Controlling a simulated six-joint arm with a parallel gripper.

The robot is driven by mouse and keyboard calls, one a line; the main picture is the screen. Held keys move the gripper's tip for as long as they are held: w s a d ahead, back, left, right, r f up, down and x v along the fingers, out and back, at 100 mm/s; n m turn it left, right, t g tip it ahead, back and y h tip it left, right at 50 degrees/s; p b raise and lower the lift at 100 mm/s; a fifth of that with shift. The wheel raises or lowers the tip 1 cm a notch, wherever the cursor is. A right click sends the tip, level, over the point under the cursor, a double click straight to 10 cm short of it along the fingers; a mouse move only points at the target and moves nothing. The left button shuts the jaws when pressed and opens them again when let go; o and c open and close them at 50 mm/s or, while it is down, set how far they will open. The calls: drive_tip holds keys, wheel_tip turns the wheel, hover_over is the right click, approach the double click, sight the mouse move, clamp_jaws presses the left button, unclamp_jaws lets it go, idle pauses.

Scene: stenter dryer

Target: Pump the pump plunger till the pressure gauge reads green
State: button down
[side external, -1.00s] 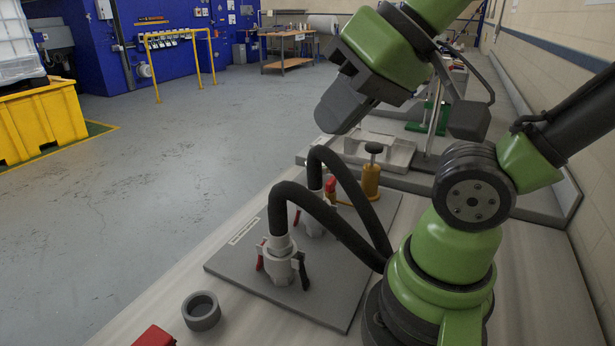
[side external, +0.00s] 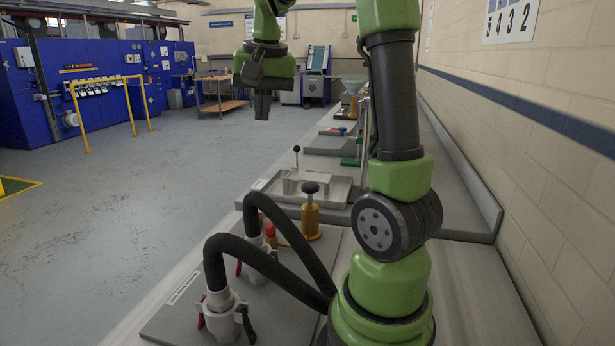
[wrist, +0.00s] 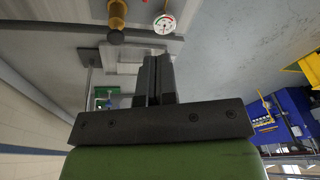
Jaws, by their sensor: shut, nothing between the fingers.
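The pump is a brass-orange cylinder (side external: 310,220) on the grey plate, with a black-knobbed plunger (side external: 310,188) standing up from its top. The pump's brass body also shows at the top of the wrist view (wrist: 117,14). The pressure gauge (wrist: 164,23) is a small white dial with red and green marks in the wrist view; its needle is too small to read surely. I cannot make out the gauge in the side view. My gripper (side external: 262,106) is shut and empty, pointing down, high and beyond the pump, apart from it. Its fingers (wrist: 154,78) are together in the wrist view.
Two black hoses arch from white couplings with red and dark levers (side external: 223,315) on the plate, left of my base. A metal tray with a knobbed rod (side external: 297,180) lies beyond the pump. A wall runs along the right; open floor lies left of the bench.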

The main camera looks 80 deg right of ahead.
sight(309, 185)
drive_tip(key=s+d+f+m+g, duration=0.1)
drive_tip(key=s+d+f+m, duration=0.1)
drive_tip(key=d, duration=0.4)
drive_tip(key=s+d+f+m+g, duration=0.1)
drive_tip(key=s+d+f+m, duration=0.1)
drive_tip(key=d, duration=0.4)
drive_tip(key=shift+d+m+g, duration=0.15)
drive_tip(key=shift+m+g, duration=0.15)
drive_tip(key=shift+m, duration=0.1)
drive_tip(key=shift+w, duration=0.1)
drive_tip(key=f, duration=0.4)
drive_tip(key=d+f, duration=0.1)
drive_tip(key=f, duration=0.9)
drive_tip(key=shift+s+d, duration=0.25)
drive_tip(key=shift+s, duration=0.15)
